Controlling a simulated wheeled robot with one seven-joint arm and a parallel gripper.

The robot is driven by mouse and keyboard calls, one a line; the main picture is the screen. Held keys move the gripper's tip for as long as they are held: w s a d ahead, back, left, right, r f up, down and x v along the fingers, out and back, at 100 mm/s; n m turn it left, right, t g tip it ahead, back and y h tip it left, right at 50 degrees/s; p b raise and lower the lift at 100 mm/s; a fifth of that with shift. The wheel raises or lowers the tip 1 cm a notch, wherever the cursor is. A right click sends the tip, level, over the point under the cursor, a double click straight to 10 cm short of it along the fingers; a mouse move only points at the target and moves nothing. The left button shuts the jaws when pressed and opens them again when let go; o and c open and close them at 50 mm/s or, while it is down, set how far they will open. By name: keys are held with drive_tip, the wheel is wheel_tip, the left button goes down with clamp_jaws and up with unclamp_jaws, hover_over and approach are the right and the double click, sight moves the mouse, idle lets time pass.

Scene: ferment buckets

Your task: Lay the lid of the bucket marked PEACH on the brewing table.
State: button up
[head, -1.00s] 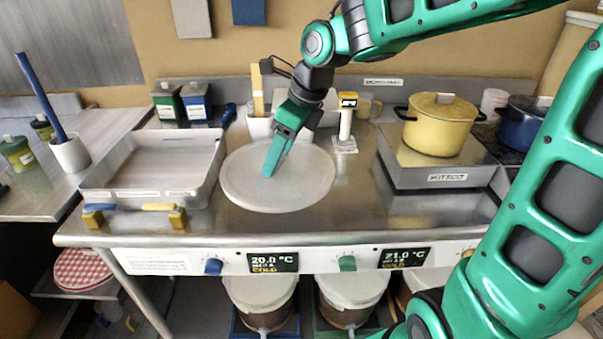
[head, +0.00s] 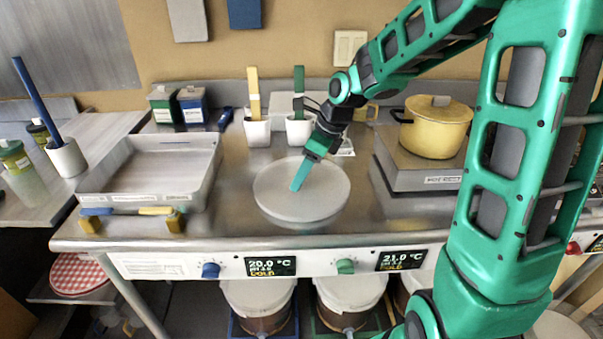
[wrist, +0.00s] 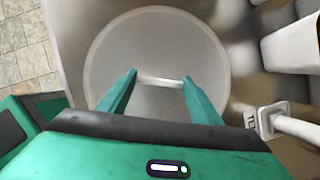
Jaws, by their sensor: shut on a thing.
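A round pale grey-white lid (head: 275,197) is at the middle of the steel brewing table (head: 235,215), level. No PEACH mark is readable on it. My gripper (head: 299,184) comes down on it from the upper right and is shut on its handle. In the wrist view the white handle bar (wrist: 160,82) lies between my two green fingertips, with the lid (wrist: 150,35) around it. A reflection or shadow shows just under the lid's front edge; I cannot tell if it touches the table or hangs slightly above.
A shallow metal tray (head: 208,185) stands left of the lid, a hotplate (head: 400,176) with a yellow pot (head: 435,130) right. White pots (head: 257,133) with upright tools stand behind. Buckets (head: 258,296) sit under the table. Bare steel lies in front of the lid.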

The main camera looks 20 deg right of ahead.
drive_tip(key=o, duration=1.2)
drive_tip(key=shift+f, duration=0.1)
drive_tip(key=shift+c, duration=0.2)
drive_tip(key=v, duration=1.2)
drive_tip(key=s+d+f+n+g+h, duration=0.1)
drive_tip(key=s+d+n, duration=0.3)
drive_tip(key=s, duration=0.5)
drive_tip(key=s+d+f+n+g+h, duration=0.1)
drive_tip(key=s+d+f+n, duration=0.2)
drive_tip(key=s+n, duration=0.6)
drive_tip(key=s+d+f+n+h, duration=0.1)
drive_tip(key=s+d+f+n, duration=0.2)
drive_tip(key=s+d+n, duration=0.3)
drive_tip(key=s, duration=0.4)
drive_tip(key=shift+n+g, duration=0.4)
drive_tip(key=shift+f, duration=0.1)
